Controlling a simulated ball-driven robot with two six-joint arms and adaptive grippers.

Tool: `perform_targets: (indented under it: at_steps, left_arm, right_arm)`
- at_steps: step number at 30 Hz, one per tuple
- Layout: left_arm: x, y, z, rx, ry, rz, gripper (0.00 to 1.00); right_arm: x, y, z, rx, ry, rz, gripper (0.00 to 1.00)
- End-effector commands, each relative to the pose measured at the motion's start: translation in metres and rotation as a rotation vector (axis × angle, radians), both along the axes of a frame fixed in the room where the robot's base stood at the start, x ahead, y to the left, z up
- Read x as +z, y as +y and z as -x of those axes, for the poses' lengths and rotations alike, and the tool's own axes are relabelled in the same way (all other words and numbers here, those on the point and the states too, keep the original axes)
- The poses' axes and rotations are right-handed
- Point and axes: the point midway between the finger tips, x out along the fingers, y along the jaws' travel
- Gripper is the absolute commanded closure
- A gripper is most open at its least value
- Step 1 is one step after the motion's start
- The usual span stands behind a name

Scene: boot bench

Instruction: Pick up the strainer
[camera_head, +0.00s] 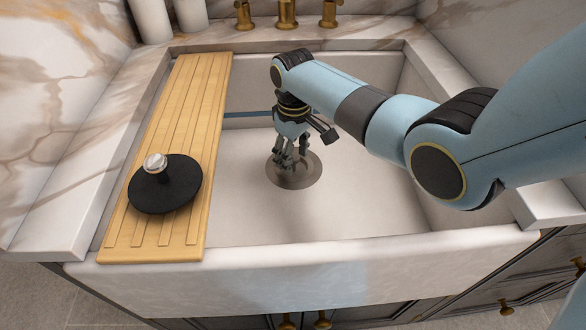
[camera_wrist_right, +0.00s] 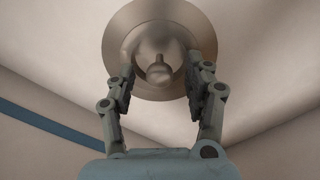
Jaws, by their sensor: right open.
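The strainer (camera_head: 301,178) is a round grey metal disc at the drain on the sink floor. In the right wrist view the strainer's knob (camera_wrist_right: 159,70) stands up at its centre, inside a wide metal rim (camera_wrist_right: 200,35). My right gripper (camera_head: 288,160) reaches down over the strainer. In the right wrist view its open fingers (camera_wrist_right: 160,85) stand on either side of the knob, with a gap to it on both sides. In the head view the gripper hides much of the strainer. My left gripper is not in view.
A wooden board (camera_head: 190,100) lies across the left side of the white sink (camera_head: 350,250). A black disc with a metal knob (camera_head: 170,188) lies on the board. Brass taps (camera_head: 287,14) stand behind the sink. The sink floor around the drain is clear.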

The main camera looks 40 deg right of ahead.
Motion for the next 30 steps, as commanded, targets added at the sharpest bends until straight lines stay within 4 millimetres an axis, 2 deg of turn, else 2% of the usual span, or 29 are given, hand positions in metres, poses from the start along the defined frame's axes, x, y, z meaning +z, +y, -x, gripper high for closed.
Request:
perform_targets:
  at_steps: [1, 3, 10, 22, 30]
  left_arm:
    - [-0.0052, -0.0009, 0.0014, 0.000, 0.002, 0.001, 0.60]
    - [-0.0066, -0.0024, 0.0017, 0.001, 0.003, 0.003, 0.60]
    - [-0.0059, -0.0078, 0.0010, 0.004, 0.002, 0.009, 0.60]
    - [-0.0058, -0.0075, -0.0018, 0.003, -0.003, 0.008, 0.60]
    - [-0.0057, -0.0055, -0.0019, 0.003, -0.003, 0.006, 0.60]
  right_arm:
    - [-0.0089, -0.0004, 0.0005, 0.000, 0.003, 0.001, 0.48]
    - [-0.0125, -0.0004, -0.0001, 0.000, 0.000, 0.001, 0.48]
    - [-0.0119, -0.0004, -0.0006, -0.001, -0.002, 0.001, 0.48]
    - [-0.0120, -0.0004, -0.0003, -0.001, -0.001, 0.001, 0.99]
    - [-0.0121, -0.0006, -0.0002, -0.001, -0.001, 0.001, 1.00]
